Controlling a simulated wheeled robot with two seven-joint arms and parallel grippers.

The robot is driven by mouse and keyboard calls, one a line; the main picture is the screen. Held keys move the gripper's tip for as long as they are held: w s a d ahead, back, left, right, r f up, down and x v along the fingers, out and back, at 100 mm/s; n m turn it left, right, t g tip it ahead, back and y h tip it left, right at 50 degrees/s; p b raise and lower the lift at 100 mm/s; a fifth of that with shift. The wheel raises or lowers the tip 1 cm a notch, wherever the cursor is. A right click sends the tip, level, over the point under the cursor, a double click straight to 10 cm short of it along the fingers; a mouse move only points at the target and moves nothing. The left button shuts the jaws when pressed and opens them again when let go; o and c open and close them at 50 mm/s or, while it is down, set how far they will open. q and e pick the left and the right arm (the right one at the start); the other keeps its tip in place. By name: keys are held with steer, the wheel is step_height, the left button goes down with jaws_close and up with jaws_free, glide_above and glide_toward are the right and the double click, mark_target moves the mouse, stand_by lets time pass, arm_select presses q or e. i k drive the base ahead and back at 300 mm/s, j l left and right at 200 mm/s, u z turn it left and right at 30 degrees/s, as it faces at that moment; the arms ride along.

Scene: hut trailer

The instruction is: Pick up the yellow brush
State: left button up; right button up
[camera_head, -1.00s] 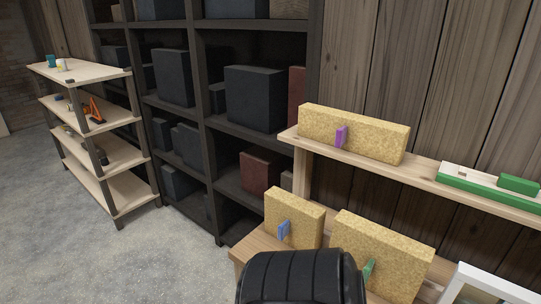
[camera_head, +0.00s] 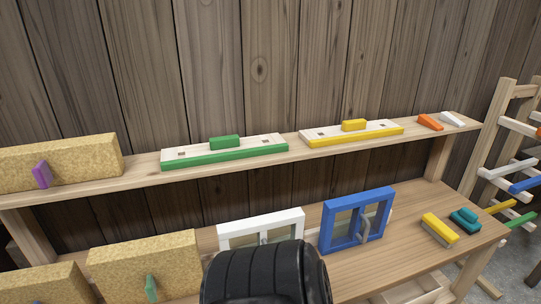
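The yellow brush (camera_head: 439,226) lies on the lower wooden tabletop near its right end. It has a yellow top, and a greyish underside shows along its front edge. A teal brush-like object (camera_head: 465,219) lies just to its right, close beside it. Neither of my grippers is in view. A black ribbed part, which looks like part of my own body, covers the bottom middle and hides some of the tabletop.
A blue framed window (camera_head: 357,219) and a white framed one (camera_head: 261,230) stand left of the brush. The upper shelf holds green (camera_head: 225,151) and yellow (camera_head: 351,133) blocks. A wooden rack (camera_head: 497,130) with coloured bars stands at right. The tabletop (camera_head: 400,215) around the brush is fairly clear.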

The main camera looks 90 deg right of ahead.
mark_target(445, 237)
steer(key=z, duration=4.05)
steer(key=i+l+u, duration=0.2)
steer(key=u, duration=0.25)
steer(key=i+l+u, duration=0.1)
steer(key=l+u, duration=0.35)
steer(key=i+l+u, duration=0.2)
steer(key=l, duration=1.05)
steer(key=l+u, duration=0.25)
steer(key=l, duration=1)
steer(key=i, duration=0.05)
